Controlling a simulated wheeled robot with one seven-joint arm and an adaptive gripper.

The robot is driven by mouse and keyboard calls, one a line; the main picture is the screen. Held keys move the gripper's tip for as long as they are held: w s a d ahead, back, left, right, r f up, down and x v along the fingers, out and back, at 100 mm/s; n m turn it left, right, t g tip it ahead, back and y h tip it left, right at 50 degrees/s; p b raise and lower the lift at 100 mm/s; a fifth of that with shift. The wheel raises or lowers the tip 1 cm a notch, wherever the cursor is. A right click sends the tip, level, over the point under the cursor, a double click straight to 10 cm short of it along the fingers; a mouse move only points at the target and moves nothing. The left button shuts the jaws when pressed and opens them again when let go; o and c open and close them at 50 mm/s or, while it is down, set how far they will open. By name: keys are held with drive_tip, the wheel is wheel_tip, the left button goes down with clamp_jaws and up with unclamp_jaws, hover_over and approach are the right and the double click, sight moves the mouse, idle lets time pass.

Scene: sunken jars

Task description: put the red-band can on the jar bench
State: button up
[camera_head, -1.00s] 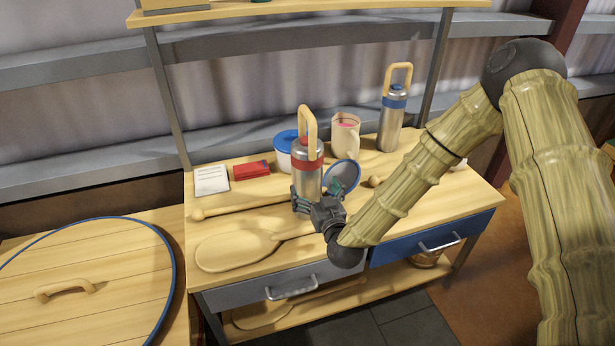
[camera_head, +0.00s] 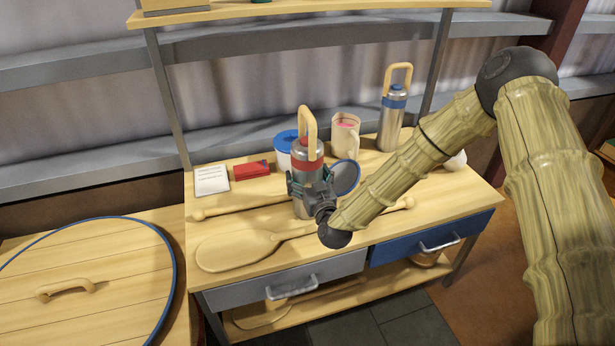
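The red-band can (camera_head: 308,150) is a silver cylinder with a red band and a tall wooden loop handle. It stands upright on the wooden workbench (camera_head: 225,283), near the middle. My gripper (camera_head: 304,188) is at the can's middle, below the red band, with its fingers on the near side and around the can's sides. The far parts of the fingers are hidden, so I cannot tell whether they press on it. A wooden surface with a round, blue-rimmed lid (camera_head: 95,262) is at the left; I cannot tell whether this is the jar bench.
A blue-band can (camera_head: 391,117) stands at the back right, beside a cream mug (camera_head: 345,133). A blue-lidded tub (camera_head: 284,150) is behind the red-band can. A red box (camera_head: 251,171), a paper card (camera_head: 211,180) and a large wooden spoon (camera_head: 235,250) lie left.

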drive_tip(key=c, duration=1.3)
drive_tip(key=shift+w+r, duration=0.1)
drive_tip(key=shift+r, duration=0.05)
drive_tip(key=shift+c, duration=1.1)
drive_tip(key=shift+r, duration=0.2)
